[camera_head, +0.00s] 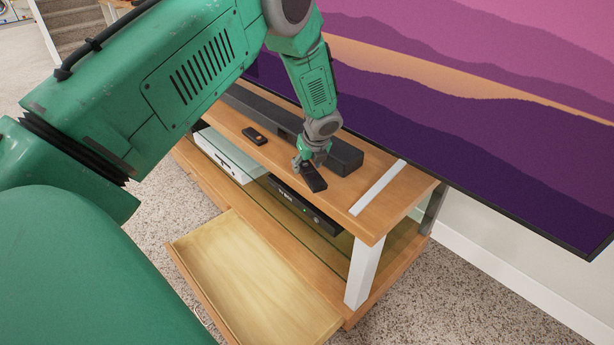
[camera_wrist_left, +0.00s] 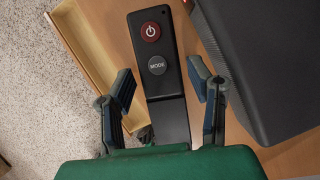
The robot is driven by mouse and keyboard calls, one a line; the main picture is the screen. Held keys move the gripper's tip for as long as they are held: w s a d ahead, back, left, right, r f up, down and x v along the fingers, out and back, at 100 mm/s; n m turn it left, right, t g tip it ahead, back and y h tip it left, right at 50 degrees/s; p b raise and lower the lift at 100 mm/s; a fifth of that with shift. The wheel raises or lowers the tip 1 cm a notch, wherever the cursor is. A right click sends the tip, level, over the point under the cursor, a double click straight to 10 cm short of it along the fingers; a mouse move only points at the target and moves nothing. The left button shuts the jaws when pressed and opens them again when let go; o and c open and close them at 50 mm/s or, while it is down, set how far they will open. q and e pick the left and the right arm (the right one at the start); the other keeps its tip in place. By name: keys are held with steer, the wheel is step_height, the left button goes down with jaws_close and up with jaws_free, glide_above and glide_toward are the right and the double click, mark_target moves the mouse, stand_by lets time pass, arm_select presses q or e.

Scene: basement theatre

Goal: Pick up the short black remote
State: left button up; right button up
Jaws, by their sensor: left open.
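A black remote (camera_head: 314,178) lies on the wooden TV stand's top, right at my left gripper (camera_head: 310,160). In the left wrist view this remote (camera_wrist_left: 157,80) shows a red power button and a grey MODE button, and its lower end runs down between the fingers. My left gripper (camera_wrist_left: 163,88) is open, with one finger on each side of the remote and visible gaps to it. A second small black remote (camera_head: 255,136) lies farther left on the stand. I cannot tell from their visible parts which is shorter. My right gripper is not in view.
A black soundbar (camera_head: 345,156) lies close behind the near remote, in front of the large TV screen (camera_head: 470,120). The stand's drawer (camera_head: 250,285) is pulled out, empty. A white box (camera_head: 222,157) and a black device (camera_head: 305,208) sit on the shelf below.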

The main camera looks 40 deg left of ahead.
arm_select(q)
steer(key=shift+a+f, duration=0.15)
steer(key=shift+f, duration=0.5)
steer(key=shift+r, duration=0.15)
steer(key=c, duration=0.9)
steer(key=shift+c, duration=0.2)
